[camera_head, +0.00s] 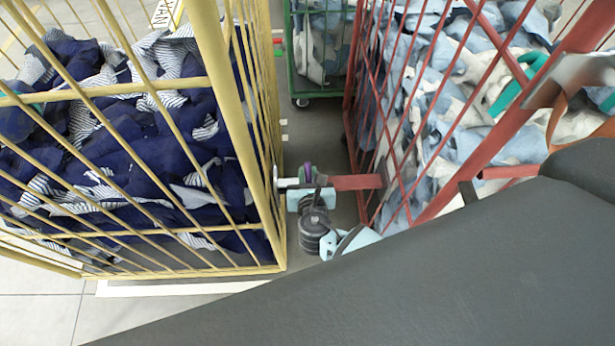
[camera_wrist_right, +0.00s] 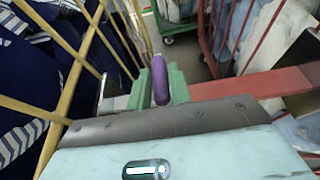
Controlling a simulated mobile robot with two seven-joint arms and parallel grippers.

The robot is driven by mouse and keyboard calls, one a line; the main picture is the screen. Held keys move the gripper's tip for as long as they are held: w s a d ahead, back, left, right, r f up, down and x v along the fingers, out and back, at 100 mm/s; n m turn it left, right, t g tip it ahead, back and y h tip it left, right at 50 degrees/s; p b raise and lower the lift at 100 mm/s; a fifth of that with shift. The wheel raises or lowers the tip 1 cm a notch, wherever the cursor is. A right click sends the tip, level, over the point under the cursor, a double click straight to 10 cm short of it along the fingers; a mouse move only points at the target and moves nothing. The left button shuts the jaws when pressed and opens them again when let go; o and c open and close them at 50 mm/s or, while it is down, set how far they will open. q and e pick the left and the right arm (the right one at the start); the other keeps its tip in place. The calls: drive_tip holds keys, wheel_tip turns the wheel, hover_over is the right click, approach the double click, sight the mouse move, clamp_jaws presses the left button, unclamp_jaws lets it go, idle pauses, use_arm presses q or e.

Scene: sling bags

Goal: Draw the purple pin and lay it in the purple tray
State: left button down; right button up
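The purple pin (camera_head: 307,171) stands at the coupling between the yellow cage cart and the red cage cart. In the right wrist view the purple pin (camera_wrist_right: 160,80) lies between the two green finger pads, with no clear gap on either side. My right gripper (camera_head: 306,186) is at the pin and looks shut on it; it also shows in the right wrist view (camera_wrist_right: 161,88). The pin's lower end is hidden. My left gripper and the purple tray are in neither view.
The yellow cage cart (camera_head: 262,160), full of dark blue and striped cloth, stands close on the left. The red cage cart (camera_head: 455,190), with pale blue cloth, stands on the right; its red bar (camera_head: 357,182) reaches the coupling. A green cart (camera_head: 320,95) stands behind, past a narrow floor gap.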

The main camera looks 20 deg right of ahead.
clamp_jaws()
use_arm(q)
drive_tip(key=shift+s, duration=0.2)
use_arm(e)
drive_tip(key=shift+r, duration=0.15)
